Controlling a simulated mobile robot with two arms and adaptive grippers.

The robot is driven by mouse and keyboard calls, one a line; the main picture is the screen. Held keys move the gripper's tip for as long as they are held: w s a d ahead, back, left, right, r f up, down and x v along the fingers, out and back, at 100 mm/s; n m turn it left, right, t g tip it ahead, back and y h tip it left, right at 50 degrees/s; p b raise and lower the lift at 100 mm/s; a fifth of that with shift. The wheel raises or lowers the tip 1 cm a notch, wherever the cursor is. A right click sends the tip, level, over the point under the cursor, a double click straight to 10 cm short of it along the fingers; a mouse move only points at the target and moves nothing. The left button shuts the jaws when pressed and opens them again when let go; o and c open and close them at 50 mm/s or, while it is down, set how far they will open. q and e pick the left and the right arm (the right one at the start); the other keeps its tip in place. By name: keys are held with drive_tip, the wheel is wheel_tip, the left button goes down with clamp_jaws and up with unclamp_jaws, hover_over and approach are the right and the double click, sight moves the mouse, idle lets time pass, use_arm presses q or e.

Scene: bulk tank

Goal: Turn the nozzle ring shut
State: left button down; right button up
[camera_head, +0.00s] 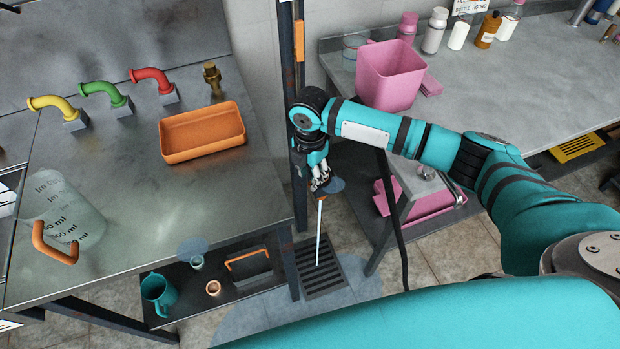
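My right gripper (320,181) points down beside the dark upright post, above the floor drain. Its fingers are at the top of a small orange nozzle tip (322,198). The nozzle ring itself is hidden by the fingers or too small to make out. A thin pale stream (319,232) runs from the tip down to the drain grate (323,282). I cannot tell whether the fingers are closed on the nozzle. My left gripper is out of view.
A metal counter with an orange tray (203,132), coloured taps (103,93) and a measuring jug (68,215) stands left. A pink bin (389,76) is on the right bench (500,80). A low shelf (235,285) holds a teal mug (158,294). A bluish wet patch (245,322) lies on the floor.

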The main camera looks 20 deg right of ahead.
wheel_tip(320, 180, down, 2)
drive_tip(key=shift+f, duration=0.5)
clamp_jaws()
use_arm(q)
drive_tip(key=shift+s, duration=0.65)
